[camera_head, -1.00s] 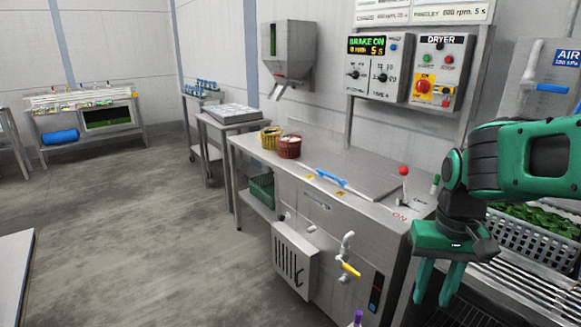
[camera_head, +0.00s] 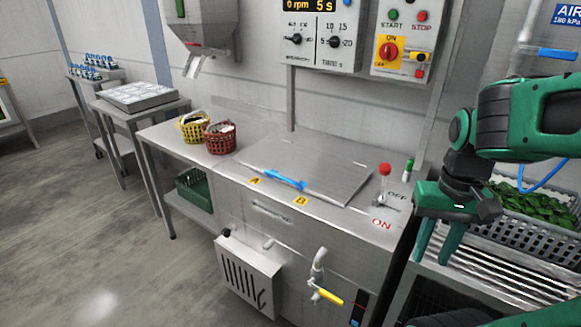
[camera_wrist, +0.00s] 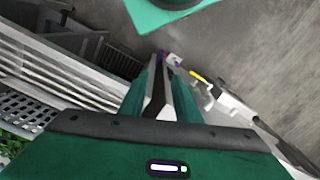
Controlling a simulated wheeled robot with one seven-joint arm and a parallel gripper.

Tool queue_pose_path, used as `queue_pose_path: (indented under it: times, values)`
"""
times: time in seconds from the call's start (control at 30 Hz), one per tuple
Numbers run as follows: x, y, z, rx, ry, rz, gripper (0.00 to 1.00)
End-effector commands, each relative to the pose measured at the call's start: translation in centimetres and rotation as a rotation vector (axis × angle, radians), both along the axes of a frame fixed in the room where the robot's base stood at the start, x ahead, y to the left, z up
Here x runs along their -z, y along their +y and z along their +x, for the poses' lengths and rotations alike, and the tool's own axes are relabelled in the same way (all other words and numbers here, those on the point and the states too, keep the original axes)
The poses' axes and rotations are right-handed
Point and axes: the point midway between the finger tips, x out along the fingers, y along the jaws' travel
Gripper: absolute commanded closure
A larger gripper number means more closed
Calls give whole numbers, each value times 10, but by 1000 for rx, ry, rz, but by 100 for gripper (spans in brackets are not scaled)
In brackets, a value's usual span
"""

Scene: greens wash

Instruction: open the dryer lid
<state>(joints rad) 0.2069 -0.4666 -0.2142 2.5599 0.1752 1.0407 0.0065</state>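The dryer lid (camera_head: 320,168) is a flat steel panel lying shut on top of the steel dryer cabinet (camera_head: 290,232). A blue bar handle (camera_head: 285,180) runs along its front edge, between the yellow A and B labels. My gripper (camera_head: 437,254) hangs fingers down to the right of the cabinet, well away from the handle. Its two green fingers stand apart with nothing between them. In the wrist view the gripper (camera_wrist: 159,70) points toward the floor and the cabinet's front, and the lid does not show.
A red-knobbed lever (camera_head: 385,172) stands right of the lid. Yellow (camera_head: 194,130) and red (camera_head: 220,138) baskets sit left of it. A yellow-handled tap (camera_head: 325,294) juts from the front. A crate of greens (camera_head: 535,232) is at right. The floor at left is clear.

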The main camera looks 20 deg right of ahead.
Motion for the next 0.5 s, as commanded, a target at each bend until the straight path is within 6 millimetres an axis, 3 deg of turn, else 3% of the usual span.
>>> queue_pose_path:
  times: [0.27,0.33,0.43,0.5]
  values:
    - [0,0,0,-1,0,0,70]
    - [-6,0,-7,-12,-16,-1,70]
    - [-11,-2,10,-60,-33,-9,70]
    - [-16,-8,36,-126,-53,-18,70]
